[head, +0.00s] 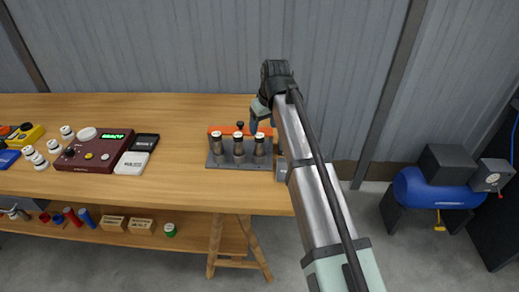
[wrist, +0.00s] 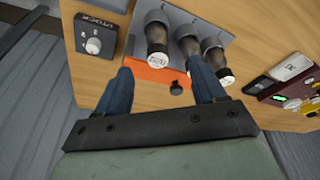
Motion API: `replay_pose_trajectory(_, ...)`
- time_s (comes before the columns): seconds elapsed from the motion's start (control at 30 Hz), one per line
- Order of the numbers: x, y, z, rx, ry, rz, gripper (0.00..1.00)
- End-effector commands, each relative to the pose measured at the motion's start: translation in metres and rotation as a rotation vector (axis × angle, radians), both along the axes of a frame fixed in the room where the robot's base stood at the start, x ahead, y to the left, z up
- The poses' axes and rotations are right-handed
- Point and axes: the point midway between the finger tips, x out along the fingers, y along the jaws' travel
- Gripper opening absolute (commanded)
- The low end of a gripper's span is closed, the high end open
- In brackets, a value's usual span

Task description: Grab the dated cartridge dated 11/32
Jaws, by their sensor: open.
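Three dark cartridges with white printed caps stand in a grey rack (head: 214,164): left (head: 217,147), middle (head: 238,149) and right (head: 260,149) in the head view. In the wrist view they run the other way: the head view's right one (wrist: 156,37) is at left, then the middle one (wrist: 187,44) and the far one (wrist: 215,56). The cap dates are too small for me to read surely. My gripper (wrist: 162,72) is open and empty, its blue fingers apart by the rack's orange back part (wrist: 150,74). In the head view my gripper (head: 258,116) is behind the rack's right end.
A black knob (wrist: 177,88) sticks up at the orange part, between my fingers in the picture. A grey box with a dial (wrist: 97,38) stands beside the rack. A maroon device (head: 93,150) and white-capped pots (head: 40,161) are further left.

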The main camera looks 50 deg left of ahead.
Motion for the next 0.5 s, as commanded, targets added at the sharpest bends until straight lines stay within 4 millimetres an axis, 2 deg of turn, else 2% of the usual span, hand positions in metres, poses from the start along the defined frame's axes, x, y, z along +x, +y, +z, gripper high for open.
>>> replay_pose_trajectory(0.3,0.003,0.013,-0.051,-0.002,0.002,-0.001,0.69)
replay_pose_trajectory(0.5,0.005,0.019,-0.07,-0.001,0.0,-0.001,0.69)
